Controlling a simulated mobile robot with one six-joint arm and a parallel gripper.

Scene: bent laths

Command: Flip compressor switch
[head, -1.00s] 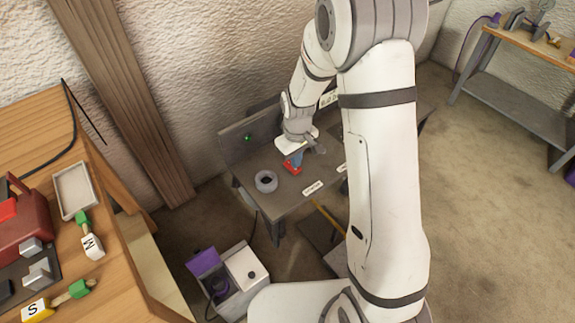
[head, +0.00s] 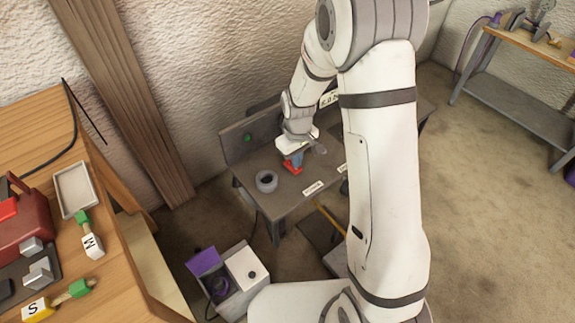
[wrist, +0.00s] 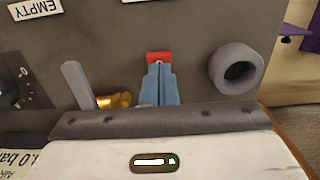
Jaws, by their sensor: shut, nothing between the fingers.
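A small red part (wrist: 158,58), which looks like the switch, is on the dark grey bench top. It also shows in the head view (head: 292,168). My gripper (wrist: 158,66) is shut, its blue fingers together and empty. The fingertips are right at the red part and overlap its near edge in the wrist view. In the head view my gripper (head: 294,161) points down at it from above. I cannot tell whether they touch, or which way the switch is set. A green lamp or button (head: 248,137) is on the bench's back panel.
A grey ring (wrist: 237,68) lies right of the red part in the wrist view. A grey lever (wrist: 77,84), a brass fitting (wrist: 115,99) and a black dial (wrist: 14,86) are to the left. A grey box with a purple flap (head: 204,262) stands on the floor.

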